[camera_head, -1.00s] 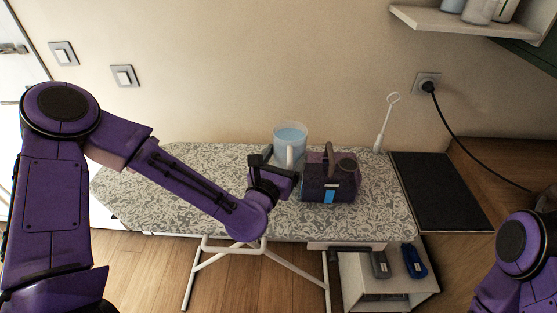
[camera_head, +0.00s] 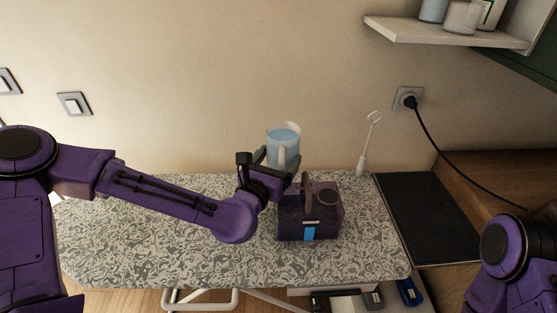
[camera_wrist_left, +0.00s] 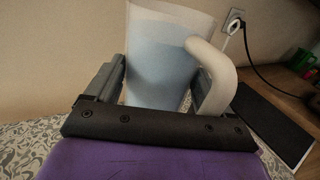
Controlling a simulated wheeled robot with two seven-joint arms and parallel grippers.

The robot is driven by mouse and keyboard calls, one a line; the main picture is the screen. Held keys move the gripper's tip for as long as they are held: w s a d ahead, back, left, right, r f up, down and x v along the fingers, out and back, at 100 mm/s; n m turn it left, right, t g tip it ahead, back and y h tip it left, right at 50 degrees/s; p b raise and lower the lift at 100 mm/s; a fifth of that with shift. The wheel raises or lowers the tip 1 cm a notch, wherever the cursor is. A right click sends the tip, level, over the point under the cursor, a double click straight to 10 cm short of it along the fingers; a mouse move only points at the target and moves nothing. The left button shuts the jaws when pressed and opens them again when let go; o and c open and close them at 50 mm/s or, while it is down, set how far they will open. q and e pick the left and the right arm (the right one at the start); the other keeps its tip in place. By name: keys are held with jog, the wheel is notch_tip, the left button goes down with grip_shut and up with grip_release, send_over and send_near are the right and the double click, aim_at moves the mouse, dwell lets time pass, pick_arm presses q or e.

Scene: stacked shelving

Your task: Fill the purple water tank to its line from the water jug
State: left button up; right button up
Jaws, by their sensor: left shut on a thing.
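The water jug (camera_head: 284,146) is a clear, white-edged pitcher with light blue water in it. It is about upright, behind and a little left of the tank. My left gripper (camera_head: 266,173) is shut on it; in the left wrist view the jug (camera_wrist_left: 160,60) sits between the fingers (camera_wrist_left: 160,92), its white handle curving at the right. The jug's base is hidden behind the gripper. The purple water tank (camera_head: 290,222) stands on the patterned board, with a raised handle, a round opening (camera_head: 327,196) on top and a blue strip (camera_head: 309,233) on its front. My right gripper is out of view.
The patterned ironing board (camera_head: 170,245) is clear to the left of the tank. A white wand (camera_head: 366,150) stands behind right, beside a black mat (camera_head: 425,215). A plugged cord (camera_head: 432,135) hangs from the wall. A shelf (camera_head: 440,32) with containers is at upper right.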

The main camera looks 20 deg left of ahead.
aim_at(295, 149)
pick_arm(q)
jog(key=shift+w, duration=0.1)
jog(key=shift+d+r+m+b, duration=0.35)
jog(key=shift+m+b, duration=0.2)
jog(key=shift+m, duration=0.35)
jog(key=shift+s+d+r+m+t, duration=0.2)
jog(key=shift+d+r+m, duration=0.1)
jog(key=shift+m, duration=0.35)
jog(key=shift+s+d+r+m+t, duration=0.1)
jog(key=shift+d+r+m+t, duration=0.15)
jog(key=shift+m, duration=0.4)
jog(key=shift+s+d+r+m+h+b, duration=0.2)
jog(key=shift+d+r+m, duration=0.25)
jog(key=shift+m, duration=0.35)
jog(key=shift+s+d+r+m+h+b, duration=0.1)
jog(key=shift+d+r+m+b, duration=0.25)
jog(key=shift+m, duration=0.45)
jog(key=shift+d+f+m+t+b, duration=0.1)
jog(key=shift+m+t+b, duration=0.15)
jog(key=shift+m+b, duration=0.15)
